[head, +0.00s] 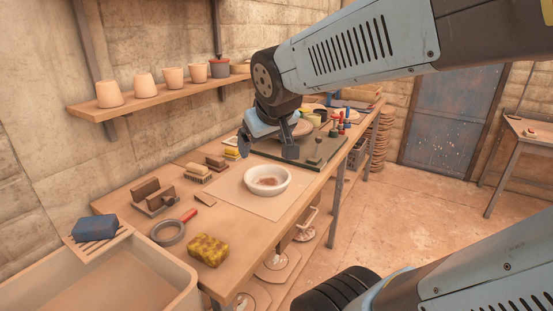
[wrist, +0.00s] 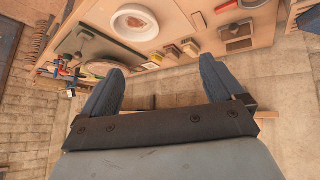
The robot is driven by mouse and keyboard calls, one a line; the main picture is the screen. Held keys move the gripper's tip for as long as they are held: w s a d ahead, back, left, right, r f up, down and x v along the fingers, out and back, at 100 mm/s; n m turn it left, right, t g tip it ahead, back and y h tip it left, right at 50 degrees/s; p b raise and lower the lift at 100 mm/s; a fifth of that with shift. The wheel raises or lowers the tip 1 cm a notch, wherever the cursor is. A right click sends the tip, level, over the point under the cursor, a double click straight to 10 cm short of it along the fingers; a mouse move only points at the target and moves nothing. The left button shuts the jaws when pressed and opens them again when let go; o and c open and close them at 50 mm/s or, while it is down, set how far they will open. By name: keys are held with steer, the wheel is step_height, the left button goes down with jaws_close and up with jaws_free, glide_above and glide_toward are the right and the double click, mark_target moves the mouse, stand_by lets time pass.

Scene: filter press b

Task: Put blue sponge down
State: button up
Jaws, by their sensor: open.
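The blue sponge (head: 95,228) lies flat on a slatted wooden rack (head: 98,245) at the corner of the sink, at the lower left of the head view. My gripper (head: 267,148) is open and empty, held above the back part of the workbench, well to the right of and beyond the sponge. The wrist view shows its two fingers (wrist: 162,64) spread apart with nothing between them. I cannot make out the blue sponge in the wrist view.
The workbench (head: 225,217) holds a white bowl (head: 267,180), a yellow sponge (head: 208,250), a red-handled round tool (head: 168,232) and several brushes. The sink (head: 100,285) is at the front left. A shelf (head: 150,97) with pots runs along the wall.

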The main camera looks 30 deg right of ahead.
steer(key=s+a+m+g+y, duration=0.1)
steer(key=s+g, duration=0.1)
steer(key=s, duration=0.6)
steer(key=shift+s+a, duration=0.35)
steer(key=shift+w+f, duration=0.1)
stand_by(0.6)
steer(key=shift+c, duration=0.4)
